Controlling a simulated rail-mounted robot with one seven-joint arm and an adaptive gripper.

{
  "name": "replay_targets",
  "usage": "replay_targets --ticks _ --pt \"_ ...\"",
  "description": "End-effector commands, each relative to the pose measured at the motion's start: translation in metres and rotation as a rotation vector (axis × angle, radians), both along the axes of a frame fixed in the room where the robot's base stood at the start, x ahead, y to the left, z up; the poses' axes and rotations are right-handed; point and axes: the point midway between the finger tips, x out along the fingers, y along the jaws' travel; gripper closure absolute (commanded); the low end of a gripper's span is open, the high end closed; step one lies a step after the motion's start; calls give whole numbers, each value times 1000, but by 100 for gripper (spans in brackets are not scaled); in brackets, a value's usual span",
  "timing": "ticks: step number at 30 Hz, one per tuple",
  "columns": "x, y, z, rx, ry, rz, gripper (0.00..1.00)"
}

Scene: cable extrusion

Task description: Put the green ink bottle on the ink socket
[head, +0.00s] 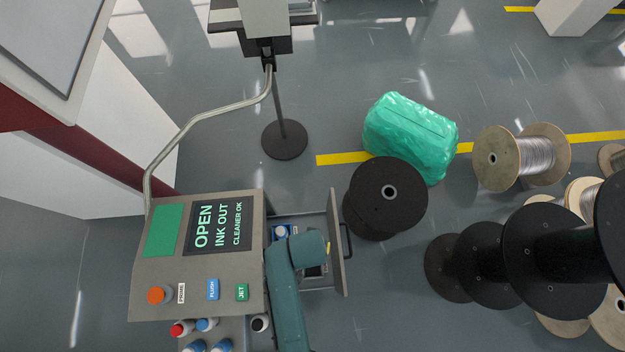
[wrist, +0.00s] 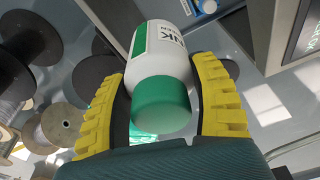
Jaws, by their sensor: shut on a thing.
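The green ink bottle, white with a green cap and a label with partly visible lettering (wrist: 160,90), is between the yellow fingers of my gripper (wrist: 163,65) in the wrist view. My gripper is shut on it, with the cap towards the wrist camera. In the head view my teal arm reaches over the open drawer (head: 338,240) of the printer cabinet (head: 150,285), hiding the bottle and most of the gripper. A blue and white item (head: 281,231) sits in the drawer. I cannot make out the ink socket; the arm covers part of the drawer.
The cabinet screen (head: 220,227) reads "OPEN, INK OUT, CLEANER OK". Red- and blue-capped bottles (head: 181,328) stand below the panel. Black reels (head: 388,192), a green wrapped bundle (head: 410,135) and a wooden wire spool (head: 520,157) lie right of the drawer. A bent pipe (head: 205,118) runs above the cabinet.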

Motion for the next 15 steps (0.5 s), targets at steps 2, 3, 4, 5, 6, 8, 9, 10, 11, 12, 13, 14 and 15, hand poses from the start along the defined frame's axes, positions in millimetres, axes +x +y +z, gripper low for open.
replay_targets --ticks 2,3,4,5,6,8,9,10,11,12,13,14,15 --pt "-6 0 -64 -2 1 -14 78" --pt "-9 0 -84 -2 0 -23 78" --pt "-11 0 -98 -1 -1 -29 78" --pt "-13 0 -113 -2 0 -36 78" --pt "-16 0 -133 -2 0 -44 78" --pt "-21 -1 -162 -1 -1 -57 78" --pt "-24 -1 -182 -1 0 -65 78" --pt "-26 -1 -197 -2 0 -71 78" --pt "-28 -1 -211 -2 0 -77 78" --pt "-31 -1 -231 -1 -1 -84 78" --pt "-33 -1 -245 -1 -1 -91 78" --pt "-36 -1 -258 -1 -1 -96 78" --pt "-38 -2 -274 -1 -1 -103 78"
